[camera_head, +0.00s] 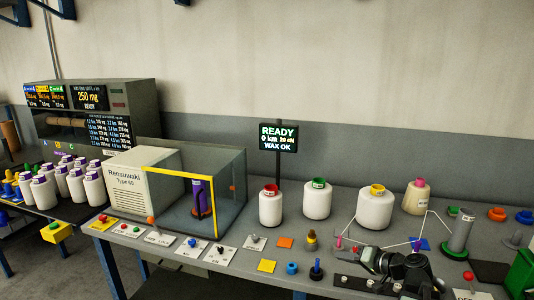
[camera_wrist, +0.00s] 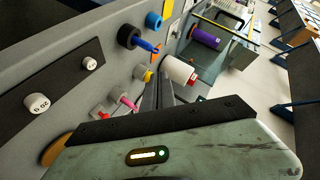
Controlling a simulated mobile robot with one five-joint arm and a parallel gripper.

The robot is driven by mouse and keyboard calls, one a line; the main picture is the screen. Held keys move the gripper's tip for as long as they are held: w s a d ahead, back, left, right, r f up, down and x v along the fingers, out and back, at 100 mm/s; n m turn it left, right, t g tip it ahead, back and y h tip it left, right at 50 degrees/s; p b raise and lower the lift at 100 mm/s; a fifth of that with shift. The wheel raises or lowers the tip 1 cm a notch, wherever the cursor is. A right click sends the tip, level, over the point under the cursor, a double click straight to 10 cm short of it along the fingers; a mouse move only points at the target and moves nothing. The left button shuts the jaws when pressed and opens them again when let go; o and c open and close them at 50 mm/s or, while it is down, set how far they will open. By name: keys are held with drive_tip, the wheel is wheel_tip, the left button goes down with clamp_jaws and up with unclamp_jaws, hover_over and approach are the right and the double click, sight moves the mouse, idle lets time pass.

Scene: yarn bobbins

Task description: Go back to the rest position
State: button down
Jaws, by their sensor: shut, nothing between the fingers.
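My gripper (camera_head: 370,254) is low over the right part of the bench in the head view, in front of the white bobbin with the yellow top (camera_head: 374,212). In the wrist view its two dark fingers (camera_wrist: 158,82) are together with nothing visible between them. A white bobbin with a red top (camera_wrist: 178,71) shows just past the fingertips in that view. In the head view, white bobbins with a red top (camera_head: 270,209) and a green top (camera_head: 317,203) stand further left, and a cream bobbin (camera_head: 417,199) stands at the right. I cannot tell any contact.
A grey box with a yellow-framed opening (camera_head: 182,174) holds a purple bobbin (camera_head: 198,198). Small cards with knobs (camera_head: 190,246) line the front edge. A sign pole (camera_head: 278,160) rises behind the bobbins.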

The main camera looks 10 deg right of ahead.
drive_tip(key=s+a+f+n+g+h+p, duration=0.1)
drive_tip(key=s+a+f+n+g, duration=0.15)
drive_tip(key=a, duration=0.55)
drive_tip(key=s+a+f+n+g+h+p, duration=0.1)
drive_tip(key=a+f+g+p, duration=0.15)
drive_tip(key=a, duration=0.65)
drive_tip(key=s+a+f+n+g+p, duration=0.15)
drive_tip(key=a+g, duration=0.25)
drive_tip(key=a, duration=0.4)
drive_tip(key=s+d+f+m+g+h+b, duration=0.1)
drive_tip(key=s+d+f+h, duration=0.2)
drive_tip(key=s+d+h, duration=0.2)
drive_tip(key=d, duration=0.3)
drive_tip(key=shift+s+d+g+h, duration=0.2)
drive_tip(key=shift+d+g+h, duration=0.1)
drive_tip(key=shift+g, duration=0.1)
drive_tip(key=shift+a, duration=0.1)
